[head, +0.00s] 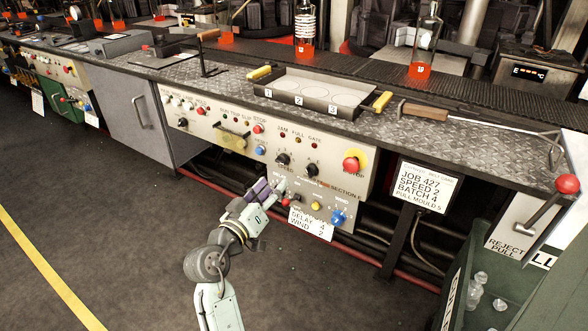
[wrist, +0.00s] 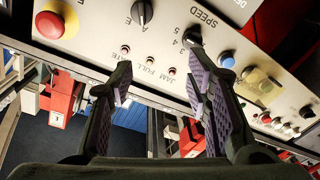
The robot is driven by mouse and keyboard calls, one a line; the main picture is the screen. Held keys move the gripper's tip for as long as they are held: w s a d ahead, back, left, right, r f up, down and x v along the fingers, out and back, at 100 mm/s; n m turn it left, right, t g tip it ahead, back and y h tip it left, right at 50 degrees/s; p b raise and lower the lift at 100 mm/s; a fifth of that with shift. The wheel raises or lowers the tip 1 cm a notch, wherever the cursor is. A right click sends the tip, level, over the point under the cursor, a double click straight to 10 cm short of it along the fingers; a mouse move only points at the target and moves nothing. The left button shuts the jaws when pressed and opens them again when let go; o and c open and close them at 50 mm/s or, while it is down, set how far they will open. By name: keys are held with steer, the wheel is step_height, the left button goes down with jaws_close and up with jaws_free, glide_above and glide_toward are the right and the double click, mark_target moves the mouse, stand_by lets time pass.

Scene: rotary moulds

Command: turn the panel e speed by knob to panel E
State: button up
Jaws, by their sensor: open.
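The control panel (head: 215,128), with "SECTION" lettering at its lower right, faces me under the counter. Its black speed knob (head: 283,159) has numbers around it and shows upside down in the wrist view (wrist: 192,36). A second black knob (head: 312,170) sits to its right, and in the wrist view (wrist: 142,12) it has letters A and E beside it. My gripper (head: 268,187) is below the speed knob in the head view. In the wrist view my gripper (wrist: 160,68) is open and empty, its right fingertip close to the speed knob; contact cannot be told.
A red emergency button (head: 351,163) and a blue button (head: 260,150) flank the knobs. A blue knob (head: 338,217) and a paper card (head: 311,223) are lower down. A tray (head: 300,103) stands on the counter above. Open floor lies to the left.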

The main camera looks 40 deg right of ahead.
mark_target(306, 170)
steer(key=shift+g, duration=0.6)
steer(key=s+p+x, duration=0.1)
steer(key=x, duration=0.7)
steer(key=s+d+p+x, duration=0.1)
steer(key=x, duration=0.3)
steer(key=shift+s+f+p, duration=0.3)
steer(key=shift+s+f, duration=0.05)
steer(key=shift+m, duration=0.3)
jaws_close()
